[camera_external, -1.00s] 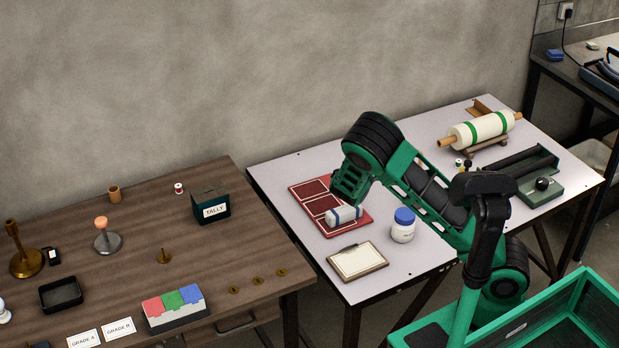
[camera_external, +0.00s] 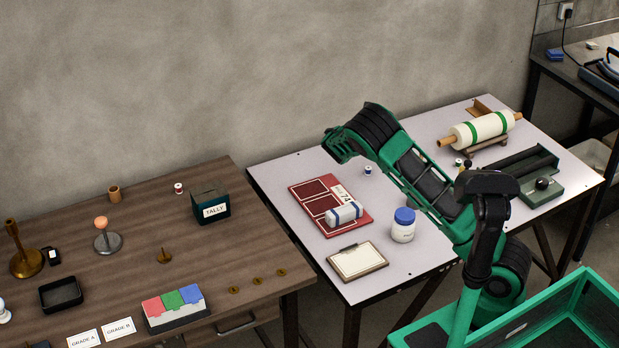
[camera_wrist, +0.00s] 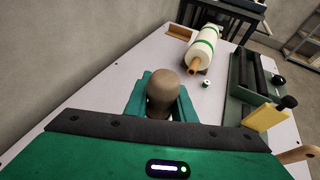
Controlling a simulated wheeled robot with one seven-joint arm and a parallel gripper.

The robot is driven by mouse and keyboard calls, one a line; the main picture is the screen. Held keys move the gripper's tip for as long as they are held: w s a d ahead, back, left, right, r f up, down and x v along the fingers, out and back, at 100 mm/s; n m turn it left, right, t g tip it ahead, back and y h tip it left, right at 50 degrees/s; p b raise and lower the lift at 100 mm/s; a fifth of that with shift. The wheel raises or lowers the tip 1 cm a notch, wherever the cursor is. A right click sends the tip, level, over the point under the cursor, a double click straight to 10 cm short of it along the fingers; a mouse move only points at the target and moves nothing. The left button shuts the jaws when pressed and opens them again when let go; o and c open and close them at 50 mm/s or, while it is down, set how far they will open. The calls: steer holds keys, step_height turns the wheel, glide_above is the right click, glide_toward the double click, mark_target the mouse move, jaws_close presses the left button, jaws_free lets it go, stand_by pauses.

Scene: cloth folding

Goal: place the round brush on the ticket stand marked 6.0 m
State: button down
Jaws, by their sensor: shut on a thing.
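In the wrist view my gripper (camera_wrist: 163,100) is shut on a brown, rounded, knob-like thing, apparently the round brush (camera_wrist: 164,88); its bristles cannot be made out. In the external view my gripper (camera_external: 336,148) is raised above the white table, left of my arm's elbow, and what it holds is hidden there. No mark 6.0 m is readable in either view, so I cannot tell which thing is the ticket stand marked so.
On the white table (camera_external: 292,160) lie a red board (camera_external: 312,188) with a blue-banded white roll (camera_external: 343,213), a blue-lidded jar (camera_external: 403,225), a clipboard (camera_external: 356,262) and a green-banded roller (camera_external: 485,130). A wooden table (camera_external: 140,265) stands left, holding a TALLY box (camera_external: 208,203).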

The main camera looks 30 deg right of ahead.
steer(key=shift+w+d+f, duration=0.35)
steer(key=shift+d+f, duration=1.2)
steer(key=shift+f, duration=0.1)
steer(key=shift+w+d+f, duration=0.4)
steer(key=shift+d+f, duration=1.2)
steer(key=shift+w+d+f, duration=0.35)
steer(key=shift+d+f, duration=1.2)
steer(key=shift+f, duration=0.1)
steer(key=shift+f, duration=0.1)
steer(key=c, duration=1.5)
jaws_free()
steer(key=v, duration=1.2)
